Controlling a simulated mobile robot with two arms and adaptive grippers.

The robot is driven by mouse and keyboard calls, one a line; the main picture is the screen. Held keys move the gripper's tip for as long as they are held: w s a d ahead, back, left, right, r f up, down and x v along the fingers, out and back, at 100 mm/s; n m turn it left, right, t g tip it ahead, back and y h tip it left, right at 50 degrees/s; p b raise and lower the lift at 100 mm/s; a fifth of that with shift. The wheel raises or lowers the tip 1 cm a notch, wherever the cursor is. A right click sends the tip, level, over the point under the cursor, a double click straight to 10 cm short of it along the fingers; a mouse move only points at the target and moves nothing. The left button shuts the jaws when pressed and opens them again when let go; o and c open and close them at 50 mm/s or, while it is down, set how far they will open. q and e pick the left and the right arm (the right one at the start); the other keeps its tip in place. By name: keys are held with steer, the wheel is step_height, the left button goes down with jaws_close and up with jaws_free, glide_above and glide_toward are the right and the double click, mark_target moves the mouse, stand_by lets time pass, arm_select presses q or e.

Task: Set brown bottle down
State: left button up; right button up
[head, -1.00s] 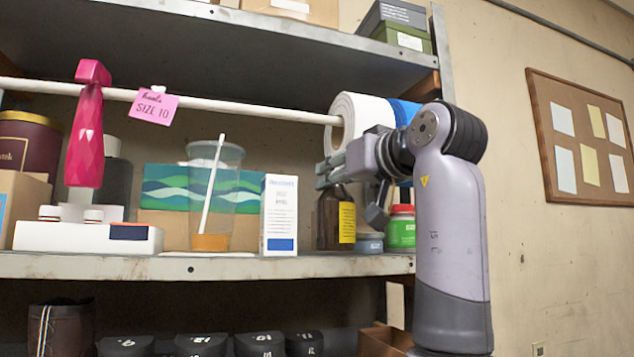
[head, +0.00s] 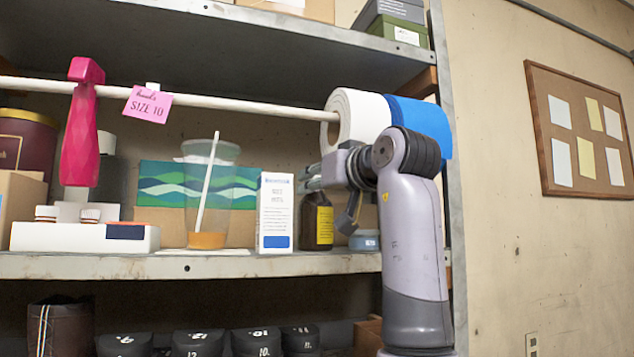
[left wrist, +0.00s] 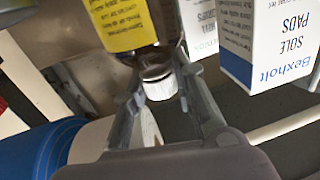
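The brown bottle (head: 308,225) with a yellow label stands upright at the middle shelf, just right of the white carton. Its base is close to the shelf surface; I cannot tell whether it touches. My left gripper (head: 311,177) reaches in from the right at the bottle's top. In the left wrist view the bottle (left wrist: 125,22) appears upside down, its white cap (left wrist: 160,87) between the two fingers (left wrist: 158,92), which are closed around the neck area. The exact finger contact is hard to see. My right gripper is not in view.
The white sole pads carton (head: 275,205) stands close left of the bottle. A small blue jar (head: 364,241) is to its right, by my arm. White (head: 352,120) and blue (head: 420,125) rolls hang on a rod above. The middle shelf's front edge (head: 230,266) runs below.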

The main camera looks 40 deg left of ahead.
arm_select(q)
steer(key=o, duration=0.4)
steer(key=shift+a, duration=0.2)
steer(key=shift+o, duration=0.2)
steer(key=shift+d, duration=0.1)
steer(key=shift+r, duration=0.1)
steer(key=b+v, duration=0.2)
steer(key=v, duration=1)
steer(key=shift+b, duration=0.4)
